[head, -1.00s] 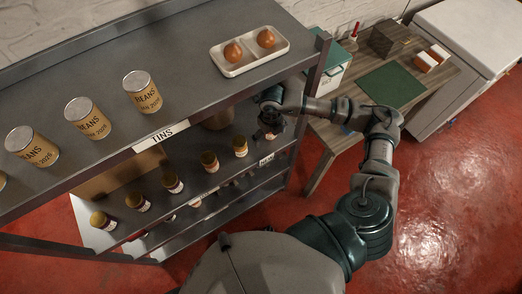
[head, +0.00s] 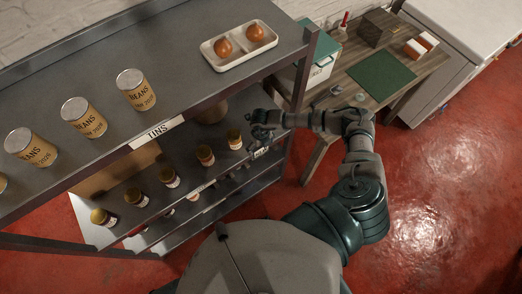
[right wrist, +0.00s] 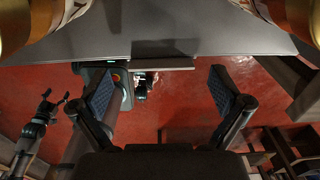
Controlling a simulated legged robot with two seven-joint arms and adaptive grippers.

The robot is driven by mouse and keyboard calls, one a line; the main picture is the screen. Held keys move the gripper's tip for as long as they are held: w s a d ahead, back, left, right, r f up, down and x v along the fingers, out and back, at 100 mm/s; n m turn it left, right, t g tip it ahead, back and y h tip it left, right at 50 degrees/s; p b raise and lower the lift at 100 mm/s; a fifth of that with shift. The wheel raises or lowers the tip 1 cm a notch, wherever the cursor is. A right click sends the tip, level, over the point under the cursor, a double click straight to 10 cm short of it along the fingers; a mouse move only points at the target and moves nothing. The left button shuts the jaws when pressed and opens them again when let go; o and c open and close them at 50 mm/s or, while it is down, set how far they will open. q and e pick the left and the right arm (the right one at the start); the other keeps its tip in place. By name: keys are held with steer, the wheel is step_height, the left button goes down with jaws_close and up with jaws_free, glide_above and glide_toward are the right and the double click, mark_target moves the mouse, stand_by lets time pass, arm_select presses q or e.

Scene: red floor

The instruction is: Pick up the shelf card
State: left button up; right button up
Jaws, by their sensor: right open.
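A small white shelf card (head: 259,152) with dark print sits on the front edge of the second shelf, at its right end in the head view. Its print is too small to read surely. My right gripper (head: 261,133) is at that shelf edge, close by the card and partly in front of it. In the right wrist view my right gripper (right wrist: 160,98) has its fingers wide apart with nothing between them. A shelf edge lies just beyond the fingertips there. My left gripper (right wrist: 56,97) shows small at the left of the right wrist view, its fingers apart.
A TINS card (head: 157,133) is on the top shelf edge. Bean tins (head: 136,89) and a tray (head: 214,59) of round orange items stand above. Several jars (head: 205,155) line the second shelf. A wooden table (head: 340,91) stands right; red floor is clear in front.

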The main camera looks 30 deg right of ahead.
steer(key=shift+d+f, duration=0.1)
steer(key=shift+f, duration=0.6)
steer(key=c, duration=0.8)
steer(key=shift+r, duration=0.65)
step_height(320, 180, up, 2)
steer(key=shift+r+b, duration=0.2)
steer(key=shift+b, duration=0.1)
steer(key=s+d, duration=0.3)
steer(key=s, duration=0.1)
steer(key=s+d+r+b, duration=0.1)
steer(key=s+d, duration=0.2)
steer(key=s, duration=0.1)
steer(key=s+d+b, duration=0.1)
steer(key=s+d, duration=0.2)
steer(key=s, duration=0.2)
steer(key=shift+s+r, duration=0.1)
steer(key=shift+r, duration=0.1)
steer(key=shift+r, duration=0.15)
steer(key=shift+r+p, duration=1.5)
steer(key=shift+r, duration=0.85)
